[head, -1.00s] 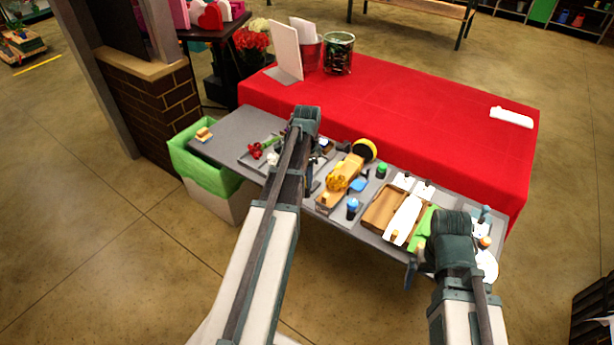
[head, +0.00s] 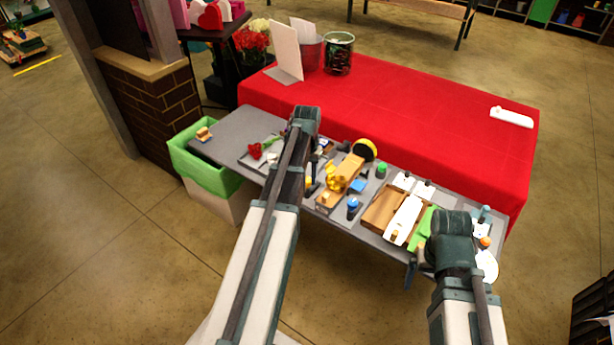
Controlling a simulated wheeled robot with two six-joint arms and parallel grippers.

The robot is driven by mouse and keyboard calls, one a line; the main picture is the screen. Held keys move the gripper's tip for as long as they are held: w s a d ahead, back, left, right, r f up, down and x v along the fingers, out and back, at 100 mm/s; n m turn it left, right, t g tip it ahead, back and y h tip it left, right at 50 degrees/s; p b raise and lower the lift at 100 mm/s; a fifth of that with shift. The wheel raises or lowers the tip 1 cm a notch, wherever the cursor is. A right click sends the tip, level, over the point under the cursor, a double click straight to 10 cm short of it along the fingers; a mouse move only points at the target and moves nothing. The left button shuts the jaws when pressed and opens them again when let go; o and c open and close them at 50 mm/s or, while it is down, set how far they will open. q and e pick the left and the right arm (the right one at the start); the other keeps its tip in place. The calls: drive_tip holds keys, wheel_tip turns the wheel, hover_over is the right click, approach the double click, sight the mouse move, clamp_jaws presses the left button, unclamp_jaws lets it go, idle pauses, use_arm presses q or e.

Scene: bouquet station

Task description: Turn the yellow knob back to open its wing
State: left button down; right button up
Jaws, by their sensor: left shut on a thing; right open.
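A small yellow piece, which looks like the yellow knob (head: 308,184), shows just right of my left forearm, near the middle of the grey table. My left gripper (head: 307,192) is at this yellow piece and shut on it; my own arm hides most of the fingers and the grip. I cannot make out the wing or its angle. A tan wooden holder with golden-yellow parts (head: 344,174) stands to the right of the gripper. My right gripper (head: 416,268) is open, low over the table's front right edge, partly hidden by its wrist.
The grey table (head: 232,131) also carries red roses (head: 255,151), a yellow-and-black round item (head: 364,150), a blue-capped bottle (head: 353,205), a green-capped item (head: 381,170) and a brown tray (head: 380,210). A green-lined bin (head: 205,170) stands left. A red-covered table (head: 430,110) lies behind.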

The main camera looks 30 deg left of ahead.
sight(307, 179)
use_arm(q)
drive_tip(key=n, duration=0.5)
drive_tip(key=shift+n, duration=0.3)
idle(0.5)
drive_tip(key=c, duration=0.5)
unclamp_jaws()
drive_tip(key=shift+r, duration=0.15)
wheel_tip(307, 179, up, 14)
drive_tip(key=p, duration=1.4)
drive_tip(key=shift+f, duration=0.2)
drive_tip(key=shift+f, duration=0.15)
wheel_tip(307, 179, down, 13)
drive_tip(key=b, duration=1.3)
drive_tip(key=shift+f+b, duration=0.1)
drive_tip(key=shift+b, duration=0.2)
